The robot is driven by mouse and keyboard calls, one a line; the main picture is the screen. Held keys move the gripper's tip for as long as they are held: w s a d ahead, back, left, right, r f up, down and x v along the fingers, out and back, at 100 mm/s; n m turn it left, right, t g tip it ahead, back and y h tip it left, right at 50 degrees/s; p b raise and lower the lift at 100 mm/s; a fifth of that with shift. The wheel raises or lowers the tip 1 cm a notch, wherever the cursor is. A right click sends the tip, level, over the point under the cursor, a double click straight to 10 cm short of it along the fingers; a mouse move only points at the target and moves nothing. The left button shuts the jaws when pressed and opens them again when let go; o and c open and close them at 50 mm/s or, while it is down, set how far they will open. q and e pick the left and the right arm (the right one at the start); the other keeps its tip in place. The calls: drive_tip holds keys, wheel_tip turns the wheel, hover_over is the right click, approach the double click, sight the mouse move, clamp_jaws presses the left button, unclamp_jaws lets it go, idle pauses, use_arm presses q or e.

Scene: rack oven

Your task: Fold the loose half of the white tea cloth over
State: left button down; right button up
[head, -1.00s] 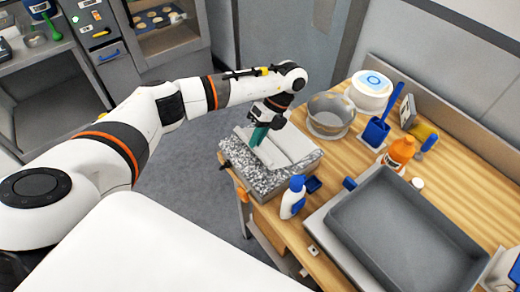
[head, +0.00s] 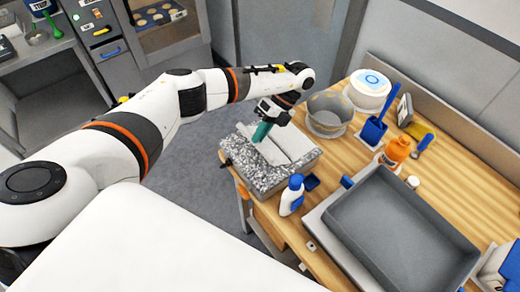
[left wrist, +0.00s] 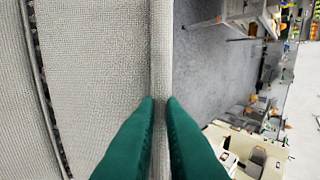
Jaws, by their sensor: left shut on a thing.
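The white tea cloth (head: 293,144) lies on a speckled stone slab (head: 246,171) at the table's left end. My left gripper (head: 262,133) points down over the cloth's left part, its green fingers shut on the cloth's edge. In the left wrist view the two green fingertips (left wrist: 160,104) pinch a strip of the cloth (left wrist: 100,80), whose weave fills the left half. A dark gap shows between two parts of the cloth at the far left there. My right gripper is not in view.
A white bottle with a blue cap (head: 291,196) stands close in front of the slab. A metal bowl (head: 328,114) is behind it to the right. A large grey tray (head: 335,222), a blue scoop (head: 374,130) and an orange bottle (head: 396,153) stand further right.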

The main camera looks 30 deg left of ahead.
use_arm(q)
drive_tip(key=shift+w+d+r+g+p, duration=0.15)
drive_tip(key=shift+w+r+g+p, duration=0.2)
drive_tip(key=shift+p, duration=0.3)
drive_tip(key=shift+w+d+g+y, duration=0.1)
drive_tip(key=shift+w+g+y, duration=0.1)
drive_tip(key=shift+g+y, duration=0.15)
drive_tip(key=c, duration=1.1)
unclamp_jaws()
drive_tip(key=shift+w, duration=0.1)
drive_tip(key=shift+v, duration=1.45)
